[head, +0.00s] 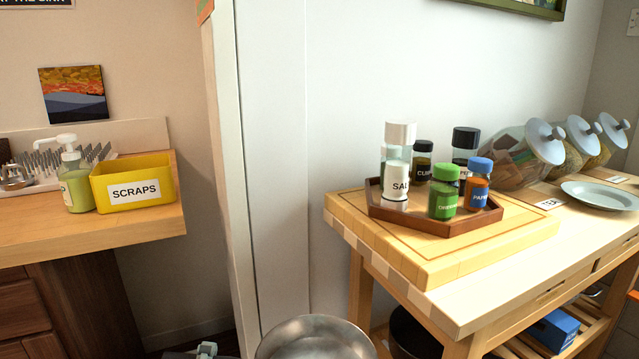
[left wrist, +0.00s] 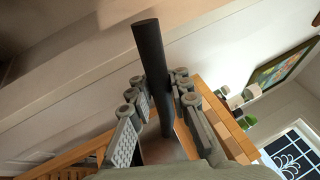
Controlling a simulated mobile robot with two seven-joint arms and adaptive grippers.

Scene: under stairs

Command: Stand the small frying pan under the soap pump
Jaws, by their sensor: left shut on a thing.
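The soap pump (head: 76,184), a bottle of green liquid with a white pump head, stands upright on the wooden counter at the left in the head view. A round silver metal pan (head: 315,340) shows at the bottom middle, cut off by the frame edge. My left gripper (head: 205,350) just shows at the bottom edge, left of the pan. In the left wrist view my left gripper (left wrist: 160,80) is shut on a dark handle (left wrist: 150,50), which appears to be the frying pan's. The join between handle and pan is out of sight. My right gripper is not in view.
A yellow SCRAPS box (head: 133,183) stands right beside the soap pump, and a spiked rack (head: 40,165) is behind it. A white wall edge (head: 228,180) divides the counter from the wooden trolley (head: 470,305), which bears a spice tray (head: 440,222), jars and a plate (head: 600,195).

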